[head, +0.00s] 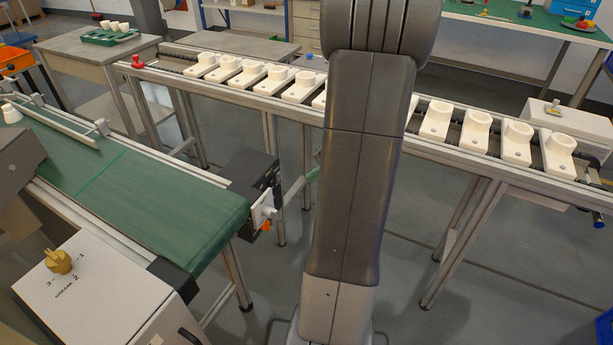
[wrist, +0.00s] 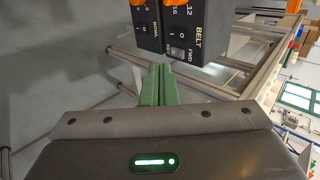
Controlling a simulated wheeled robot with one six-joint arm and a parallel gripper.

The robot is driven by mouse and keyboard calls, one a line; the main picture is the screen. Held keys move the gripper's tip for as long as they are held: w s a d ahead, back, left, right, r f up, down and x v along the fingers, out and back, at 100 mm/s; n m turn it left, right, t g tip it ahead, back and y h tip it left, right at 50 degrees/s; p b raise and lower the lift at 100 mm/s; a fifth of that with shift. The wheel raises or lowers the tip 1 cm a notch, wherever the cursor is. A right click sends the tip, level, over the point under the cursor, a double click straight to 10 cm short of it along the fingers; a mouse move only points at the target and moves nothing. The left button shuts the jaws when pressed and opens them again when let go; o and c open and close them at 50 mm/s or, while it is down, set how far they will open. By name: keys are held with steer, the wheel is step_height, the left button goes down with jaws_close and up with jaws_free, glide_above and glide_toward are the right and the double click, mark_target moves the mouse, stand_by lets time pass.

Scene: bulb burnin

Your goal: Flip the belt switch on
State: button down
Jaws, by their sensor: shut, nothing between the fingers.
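In the wrist view a black control box marked BELT (wrist: 205,30) stands just beyond my fingertips, with 0 and 1 marks and a FWD label on its face. An orange knob (wrist: 190,4) is cut off at the top edge, so its setting is unclear. A similar black box (wrist: 145,25) with its own orange knob (wrist: 137,3) is beside it on the left. My gripper (wrist: 157,70) has its green fingers together, empty, a little short of the boxes. In the head view dark boxes (head: 252,180) sit near the green belt's end; my arm hides most of my gripper.
A green conveyor belt (head: 150,195) runs along the left, with a white cabinet and yellow knob (head: 59,262) in front. A long rack (head: 300,112) of white bulb holders crosses behind my arm. A white plate (head: 263,208) juts out near the boxes.

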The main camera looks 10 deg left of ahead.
mark_target(272, 184)
steer(key=shift+f, duration=0.5)
steer(key=shift+f, duration=0.1)
steer(key=a+r+b+x, duration=0.1)
steer(key=b+x, duration=0.1)
steer(key=x, duration=1.1)
steer(key=shift+w+a+r, duration=0.25)
steer(key=shift+w+r, duration=0.05)
steer(key=shift+r, duration=0.05)
